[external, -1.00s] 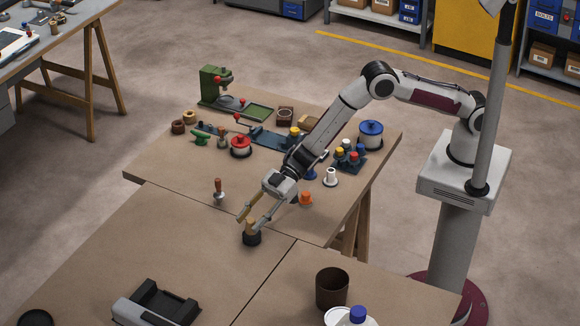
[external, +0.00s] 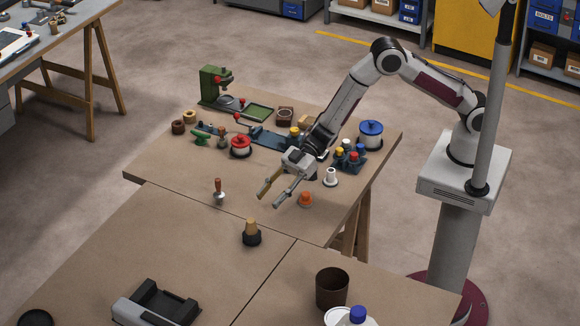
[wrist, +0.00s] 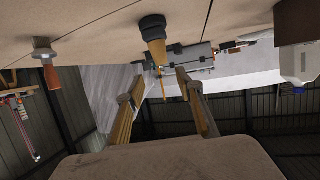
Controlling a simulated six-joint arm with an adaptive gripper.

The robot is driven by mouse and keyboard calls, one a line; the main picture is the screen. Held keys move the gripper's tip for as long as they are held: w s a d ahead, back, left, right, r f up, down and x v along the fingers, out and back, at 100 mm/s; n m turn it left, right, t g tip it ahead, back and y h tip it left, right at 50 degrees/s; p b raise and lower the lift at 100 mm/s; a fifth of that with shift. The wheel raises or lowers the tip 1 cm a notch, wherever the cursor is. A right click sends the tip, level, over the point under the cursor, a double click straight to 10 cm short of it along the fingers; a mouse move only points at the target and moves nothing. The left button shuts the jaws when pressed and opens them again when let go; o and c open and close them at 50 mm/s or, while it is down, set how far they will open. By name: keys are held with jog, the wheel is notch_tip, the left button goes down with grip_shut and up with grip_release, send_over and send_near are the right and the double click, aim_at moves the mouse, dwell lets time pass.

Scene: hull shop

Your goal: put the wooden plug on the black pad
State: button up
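The wooden plug (external: 251,225), tan and tapered, stands upright on a round black pad (external: 252,239) on the near table.
A red-handled tool (external: 218,190) stands left of my gripper, and an orange piece (external: 305,199) and a white spool (external: 331,177) stand right. A brown cup (external: 332,288) and a black cradle (external: 160,300) are nearer. The table around the plug is clear.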

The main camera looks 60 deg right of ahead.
jog(key=shift+v, duration=0.9)
jog(key=w+d+r+m+t+h, duration=0.2)
jog(key=w+d+r+t, duration=0.1)
jog(key=w+d+r, duration=0.4)
jog(key=w+d+r+m+t+h, duration=0.25)
jog(key=d+r, duration=0.25)
jog(key=d, duration=0.4)
jog(key=s+d+r+m+t+h, duration=0.1)
jog(key=d+r+m+h, duration=0.2)
jog(key=d, duration=0.5)
jog(key=s+d+r+m+t+h, duration=0.1)
jog(key=d+r+h, duration=0.1)
jog(key=d+r, duration=0.5)
jog(key=s+d+r+m+g+h, duration=0.15)
jog(key=s+d+m+h, duration=0.25)
jog(key=s+d, duration=1.05)
jog(key=s+d+f+m+g, duration=0.1)
jog(key=s+d, duration=0.2)
jog(key=s, duration=0.6)
jog(key=s+d+f+m+g, duration=0.2)
jog(key=s+d, duration=0.1)
jog(key=s, duration=0.6)
jog(key=shift+s+f+g, duration=0.15)
jog(key=shift+s+g, duration=0.15)
jog(key=shift+s, duration=0.1)
